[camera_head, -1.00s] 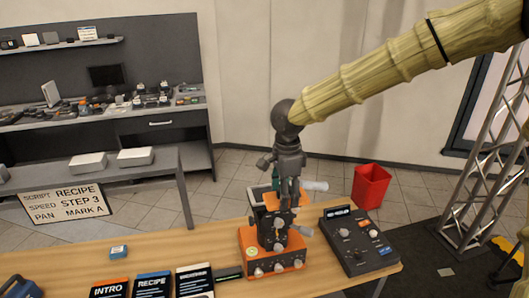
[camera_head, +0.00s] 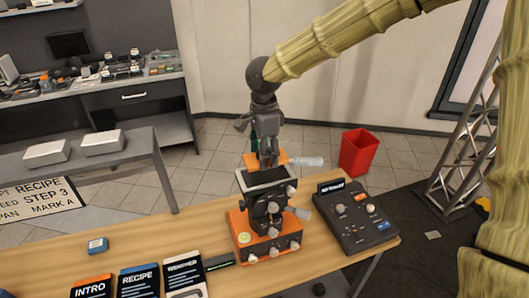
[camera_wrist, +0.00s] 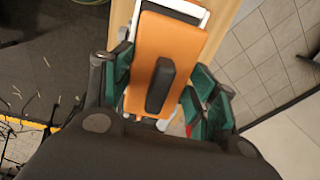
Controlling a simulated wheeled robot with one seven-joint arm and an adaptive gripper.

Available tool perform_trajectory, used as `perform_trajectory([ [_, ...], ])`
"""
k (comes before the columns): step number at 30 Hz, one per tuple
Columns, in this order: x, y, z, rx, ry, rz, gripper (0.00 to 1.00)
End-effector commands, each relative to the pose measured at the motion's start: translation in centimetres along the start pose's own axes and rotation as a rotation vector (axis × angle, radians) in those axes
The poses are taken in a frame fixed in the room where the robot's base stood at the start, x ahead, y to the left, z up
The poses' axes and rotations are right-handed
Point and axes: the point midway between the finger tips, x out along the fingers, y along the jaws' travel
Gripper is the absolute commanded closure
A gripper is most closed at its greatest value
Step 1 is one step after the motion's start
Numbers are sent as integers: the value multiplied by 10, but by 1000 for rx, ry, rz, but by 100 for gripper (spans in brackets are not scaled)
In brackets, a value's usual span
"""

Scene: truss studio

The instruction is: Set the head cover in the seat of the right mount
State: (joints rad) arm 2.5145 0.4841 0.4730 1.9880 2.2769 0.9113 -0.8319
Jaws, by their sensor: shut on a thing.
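The head cover (camera_head: 284,160) is an orange plate with a dark upright grip (camera_wrist: 160,86). My gripper (camera_head: 268,162) is shut on that grip from above, with green-padded fingers on both sides in the wrist view. The right mount (camera_head: 266,236) is a dark knobbed stand on an orange base on the wooden table. Its seat (camera_head: 240,183) is a tray with a pale rim at the top. In the head view the cover appears above and behind the seat. In the wrist view the pale rim (camera_wrist: 188,9) shows past the plate's far end. The exact gap is unclear.
A dark control panel (camera_head: 357,222) stands close to the right of the mount. A white handle (camera_head: 306,162) juts out behind the cover. A red bin (camera_head: 360,152) stands behind the table.

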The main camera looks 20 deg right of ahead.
Motion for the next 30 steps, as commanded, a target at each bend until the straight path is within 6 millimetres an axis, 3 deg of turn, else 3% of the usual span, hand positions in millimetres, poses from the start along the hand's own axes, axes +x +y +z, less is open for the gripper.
perform_trajectory([
  [14,28,1,-2,2,1,0,65],
  [30,43,1,-2,2,0,0,65],
])
